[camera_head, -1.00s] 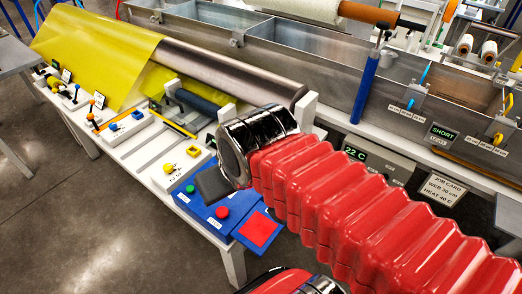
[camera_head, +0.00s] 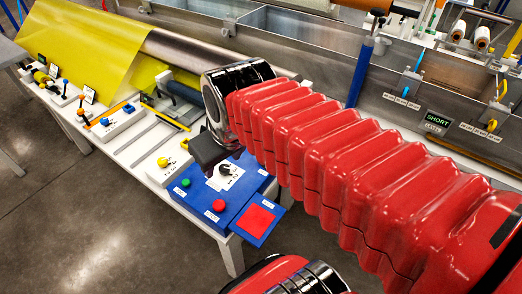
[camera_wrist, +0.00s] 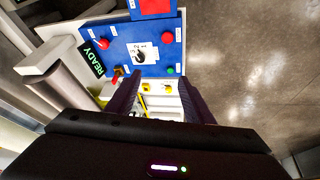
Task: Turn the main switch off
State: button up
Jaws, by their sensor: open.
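A blue control panel (camera_head: 238,203) sits at the near end of the white bench. It carries a black rotary knob (camera_head: 225,170) on a white plate, a green button (camera_head: 186,183) and a red button (camera_head: 219,205). The wrist view shows the black knob (camera_wrist: 140,56) beyond my fingers, along with a red knob (camera_wrist: 103,43) and a small orange-red lever (camera_wrist: 118,73). I cannot read which control is labelled as the main switch. My gripper (camera_wrist: 158,80) is open and empty, apart from the knob. In the head view, its dark jaw shows above the panel's back left edge.
A red square pad (camera_head: 256,220) adjoins the panel. A green READY display (camera_wrist: 94,62) is beside the panel. A metal bath (camera_head: 300,55) runs behind, and yellow sheet (camera_head: 85,45) covers the bench's far end. The floor in front is clear.

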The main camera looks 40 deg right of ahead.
jog(key=w+d+f+n+g, duration=0.2)
jog(key=w+d+f, duration=0.3)
jog(key=d, duration=0.5)
jog(key=w+d+f+n+g, duration=0.2)
jog(key=w+d+f, duration=0.3)
jog(key=w+d, duration=0.5)
jog(key=shift+w+d+f+n+g, duration=0.2)
jog(key=shift+d+f+n+g, duration=0.2)
jog(key=shift+d+n, duration=0.4)
jog(key=shift+a+f, duration=0.1)
notch_tip(320, 180, down, 14)
jog(key=shift+r, duration=0.2)
jog(key=shift+c, duration=0.2)
